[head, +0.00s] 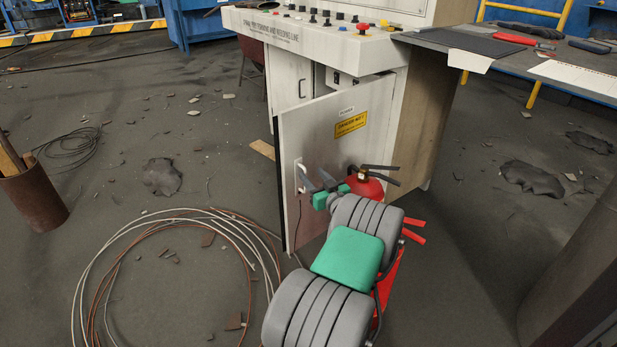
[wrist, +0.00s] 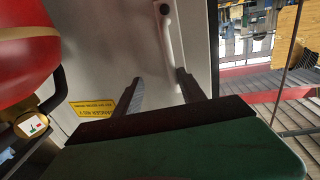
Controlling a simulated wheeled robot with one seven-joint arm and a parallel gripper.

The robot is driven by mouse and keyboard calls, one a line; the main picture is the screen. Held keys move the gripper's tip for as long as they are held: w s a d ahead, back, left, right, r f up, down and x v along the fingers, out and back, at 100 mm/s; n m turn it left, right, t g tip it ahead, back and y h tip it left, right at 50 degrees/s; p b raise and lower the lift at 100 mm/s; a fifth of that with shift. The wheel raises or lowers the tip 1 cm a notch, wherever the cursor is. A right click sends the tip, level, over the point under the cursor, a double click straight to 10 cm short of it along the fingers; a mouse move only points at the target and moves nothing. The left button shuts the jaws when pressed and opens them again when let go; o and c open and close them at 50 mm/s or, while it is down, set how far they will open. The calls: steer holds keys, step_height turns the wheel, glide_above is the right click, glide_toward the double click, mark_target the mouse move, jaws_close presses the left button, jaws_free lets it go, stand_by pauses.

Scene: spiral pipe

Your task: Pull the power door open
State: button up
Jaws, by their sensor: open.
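The power door (head: 318,135) is a light grey cabinet door with a "POWER" label and a yellow danger sign (head: 350,124). It stands swung out from the control desk, with an opening visible behind its top edge. Its white handle (head: 300,176) is near the left edge. My gripper (head: 315,176) is open close to the door face, just right of the handle. In the wrist view the door (wrist: 100,50) fills the middle, and the handle (wrist: 168,35) lies just beyond my open fingertips (wrist: 159,76), nearer the right finger. Nothing is visibly held.
A red fire extinguisher (head: 366,187) stands close beside my arm; its red body also shows at left in the wrist view (wrist: 35,60). Coiled cable (head: 85,270) lies on the floor at left. A bench (head: 510,55) stands at right. Floor left of the door has scattered debris.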

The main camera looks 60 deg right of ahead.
steer(key=shift+o, duration=0.5)
steer(key=shift+s+d+r, duration=0.2)
steer(key=shift+d+r, duration=0.1)
steer(key=shift+r, duration=0.05)
steer(key=shift+w+a+f, duration=0.1)
steer(key=shift+w+a, duration=0.15)
steer(key=shift+w, duration=0.05)
steer(key=shift+a+f, duration=0.1)
steer(key=p+v, duration=0.2)
steer(key=v, duration=0.5)
steer(key=shift+s+a, duration=0.25)
steer(key=shift+s, duration=0.05)
